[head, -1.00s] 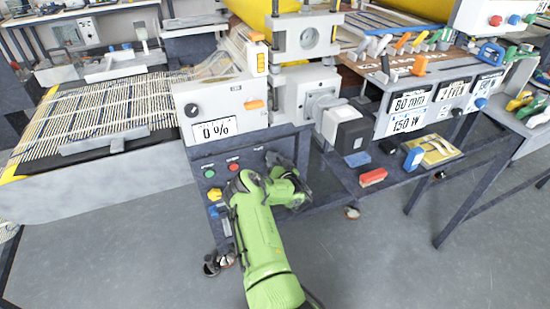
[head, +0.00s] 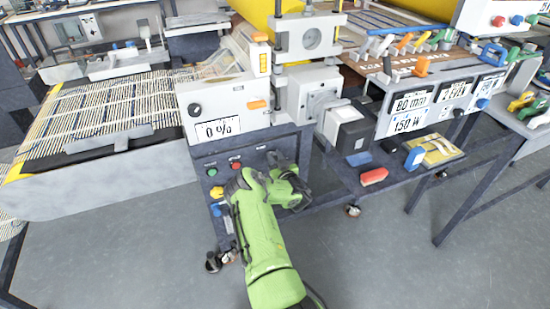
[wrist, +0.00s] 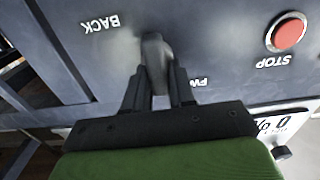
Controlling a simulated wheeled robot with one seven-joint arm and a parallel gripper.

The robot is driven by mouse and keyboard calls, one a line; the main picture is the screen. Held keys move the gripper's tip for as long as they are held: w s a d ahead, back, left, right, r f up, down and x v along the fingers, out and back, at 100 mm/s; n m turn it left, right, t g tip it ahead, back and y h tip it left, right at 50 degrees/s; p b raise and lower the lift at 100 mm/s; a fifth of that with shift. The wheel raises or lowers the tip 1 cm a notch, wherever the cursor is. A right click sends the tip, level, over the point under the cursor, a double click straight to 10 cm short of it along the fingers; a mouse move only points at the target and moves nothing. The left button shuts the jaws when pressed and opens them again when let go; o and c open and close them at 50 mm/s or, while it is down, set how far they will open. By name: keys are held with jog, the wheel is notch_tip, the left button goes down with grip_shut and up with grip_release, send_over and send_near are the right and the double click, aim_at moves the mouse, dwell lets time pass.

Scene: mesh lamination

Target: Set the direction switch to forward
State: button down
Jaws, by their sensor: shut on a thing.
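The direction switch (wrist: 154,57) is a grey lever on the dark panel. In the wrist view it stands between an upside-down "BACK" label on the left and a partly hidden "FW…" label on the right. My gripper (wrist: 157,88) has its two dark fingers on either side of the lever and is shut on it. The lever looks near upright in this view, between the two labels. In the head view my green arm and wrist reach the panel's right part, and the switch is mostly hidden behind them.
A red STOP button (wrist: 286,34) sits right of the switch in the wrist view. Green (head: 212,172) and red (head: 236,162) buttons are on the panel's left in the head view. A "0 %" display (head: 217,129) is above. A shelf with a red block (head: 374,176) lies right.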

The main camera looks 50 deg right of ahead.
jog(key=shift+f, duration=0.15)
jog(key=c, duration=1)
grip_release()
jog(key=shift+c, duration=0.2)
jog(key=shift+s, duration=0.1)
jog(key=p+v, duration=1.2)
jog(key=v, duration=0.3)
jog(key=shift+s+a+p, duration=0.2)
jog(key=shift+p, duration=0.2)
